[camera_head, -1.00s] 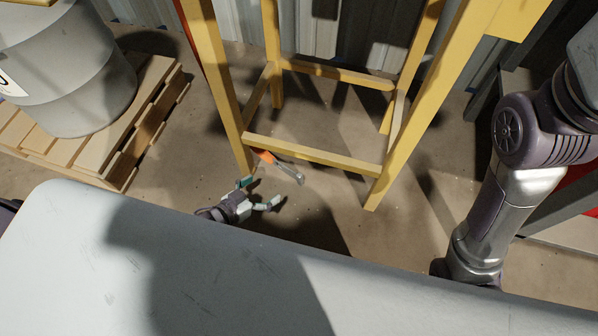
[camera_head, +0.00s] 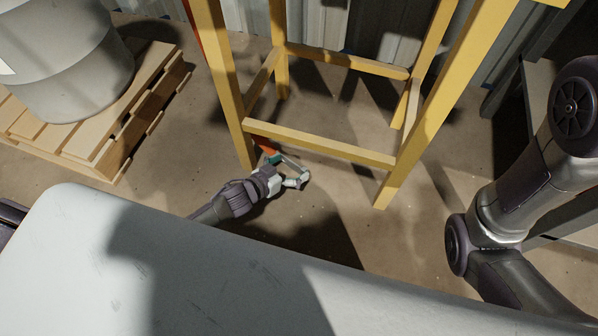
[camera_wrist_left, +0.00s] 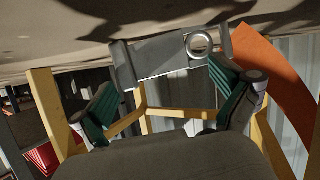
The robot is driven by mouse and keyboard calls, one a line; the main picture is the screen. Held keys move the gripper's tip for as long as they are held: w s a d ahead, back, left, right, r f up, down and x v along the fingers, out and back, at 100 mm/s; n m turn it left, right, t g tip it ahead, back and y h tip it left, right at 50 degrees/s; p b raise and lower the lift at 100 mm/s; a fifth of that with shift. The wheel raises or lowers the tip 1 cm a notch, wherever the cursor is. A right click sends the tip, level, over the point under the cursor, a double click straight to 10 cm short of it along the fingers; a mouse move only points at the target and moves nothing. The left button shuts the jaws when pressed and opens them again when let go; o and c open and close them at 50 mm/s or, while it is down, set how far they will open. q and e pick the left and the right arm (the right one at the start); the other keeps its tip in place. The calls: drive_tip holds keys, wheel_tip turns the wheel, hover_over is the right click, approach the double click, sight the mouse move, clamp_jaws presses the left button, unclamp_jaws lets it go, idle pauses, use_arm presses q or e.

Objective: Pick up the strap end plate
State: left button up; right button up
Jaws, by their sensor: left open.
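The strap end plate (camera_head: 294,162) is a grey metal piece on the floor near the yellow frame's front legs, joined to an orange strap (camera_head: 265,146). In the left wrist view the plate (camera_wrist_left: 160,58) has a round ring at one end, and the orange strap (camera_wrist_left: 268,75) lies to its right. My left gripper (camera_head: 284,172) is open at the plate. In the wrist view its teal-padded fingers stand on either side, with the plate across their tips. I cannot tell if they touch it. My right gripper is not in view.
A yellow frame (camera_head: 320,147) stands just behind the plate, its low crossbar close to my left gripper. A grey drum (camera_head: 65,65) stands on a wooden pallet (camera_head: 110,145) at left. A pale surface (camera_head: 70,240) fills the foreground.

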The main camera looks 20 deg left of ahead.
use_arm(q)
clamp_jaws()
idle(0.5)
drive_tip(key=shift+r, duration=0.15)
